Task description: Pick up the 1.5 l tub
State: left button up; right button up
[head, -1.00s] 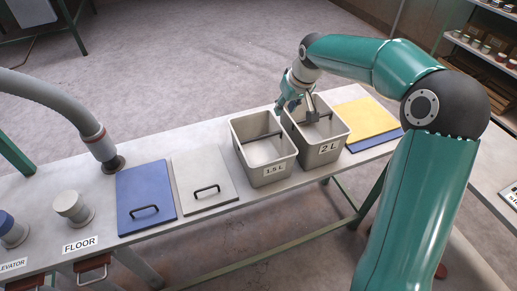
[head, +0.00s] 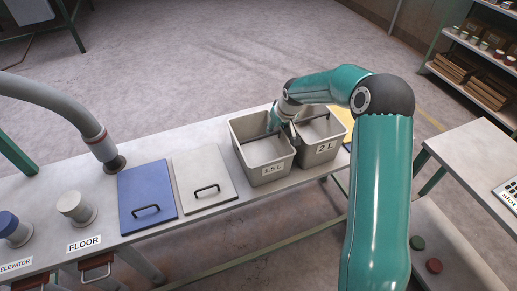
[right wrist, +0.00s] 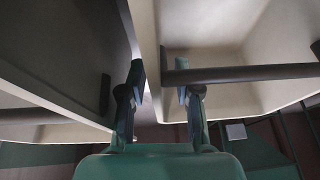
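The grey 1.5 L tub (head: 272,168) stands upright on the bench in the head view, with a dark bar across its open top. The larger 2 L tub (head: 325,149) stands close to its right. My right gripper (head: 287,132) is at the tubs' neighbouring rims, by the 1.5 L tub's right side. In the right wrist view, the right gripper (right wrist: 160,90) has its fingers apart, with a pale tub wall edge between them. Contact cannot be told. A dark bar (right wrist: 240,73) crosses one tub there. My left gripper is not in view.
A blue lid (head: 147,195) and a pale lid (head: 203,180), both with handles, lie left of the tubs. A grey hose (head: 60,90) meets the bench farther left. A yellow panel (head: 346,118) lies behind the 2 L tub. Bare floor lies beyond.

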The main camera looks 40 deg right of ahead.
jog(key=shift+f, duration=0.1)
grip_shut()
dwell(0.5)
